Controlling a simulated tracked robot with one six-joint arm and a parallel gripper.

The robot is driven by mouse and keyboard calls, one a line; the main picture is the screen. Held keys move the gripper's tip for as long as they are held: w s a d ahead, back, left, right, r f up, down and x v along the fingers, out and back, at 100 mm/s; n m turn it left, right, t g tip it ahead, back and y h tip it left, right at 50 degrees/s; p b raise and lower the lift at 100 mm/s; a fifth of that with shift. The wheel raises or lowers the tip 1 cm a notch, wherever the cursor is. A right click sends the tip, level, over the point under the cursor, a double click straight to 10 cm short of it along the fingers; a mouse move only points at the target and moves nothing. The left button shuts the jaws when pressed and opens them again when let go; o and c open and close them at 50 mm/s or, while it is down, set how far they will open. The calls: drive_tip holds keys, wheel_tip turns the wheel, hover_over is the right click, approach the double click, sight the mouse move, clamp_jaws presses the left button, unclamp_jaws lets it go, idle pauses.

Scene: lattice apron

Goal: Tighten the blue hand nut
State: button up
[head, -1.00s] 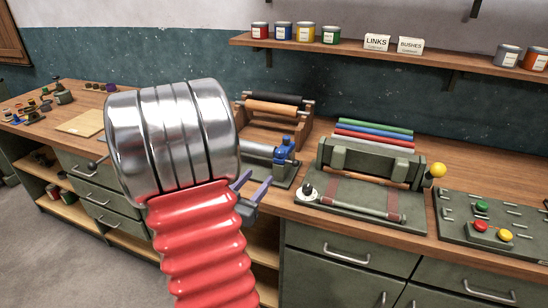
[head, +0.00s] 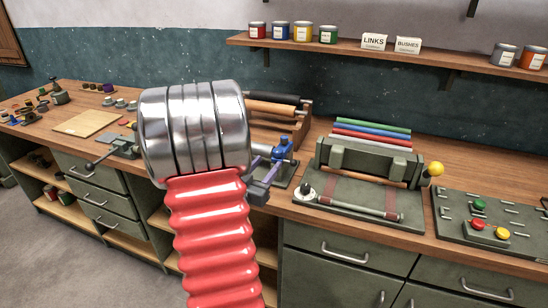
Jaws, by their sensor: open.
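The blue hand nut (head: 284,149) sits on a small clamp-like fixture on the bench, just right of my metal arm link. My gripper (head: 270,169) shows only in part, as purple-grey fingers poking out from behind that link. The fingers are spread and look empty, close to the nut on its left and lower side. I cannot tell whether they touch it. My arm hides the rest of the gripper and the left part of the fixture.
A press-like fixture (head: 345,155) with a yellow knob and colored rods stands to the right. Beyond it is a panel (head: 500,215) with buttons. A roller rack (head: 285,115) stands behind. A wooden board (head: 85,123) and small parts lie at left.

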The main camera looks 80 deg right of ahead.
sight(275, 154)
drive_tip(key=d, duration=0.3)
drive_tip(key=s+d, duration=0.1)
drive_tip(key=d, duration=0.2)
drive_tip(key=shift+s, duration=0.1)
drive_tip(key=shift+c, duration=0.3)
drive_tip(key=c, duration=1)
drive_tip(key=shift+w+d+m+g+y, duration=0.15)
drive_tip(key=shift+m+g, duration=0.25)
drive_tip(key=shift+g, duration=0.2)
drive_tip(key=shift+w+m+g+y, duration=0.15)
drive_tip(key=shift+m+g, duration=0.25)
drive_tip(key=shift+g, duration=0.2)
drive_tip(key=o, duration=1.1)
drive_tip(key=shift+s, duration=0.1)
drive_tip(key=shift+c, duration=0.2)
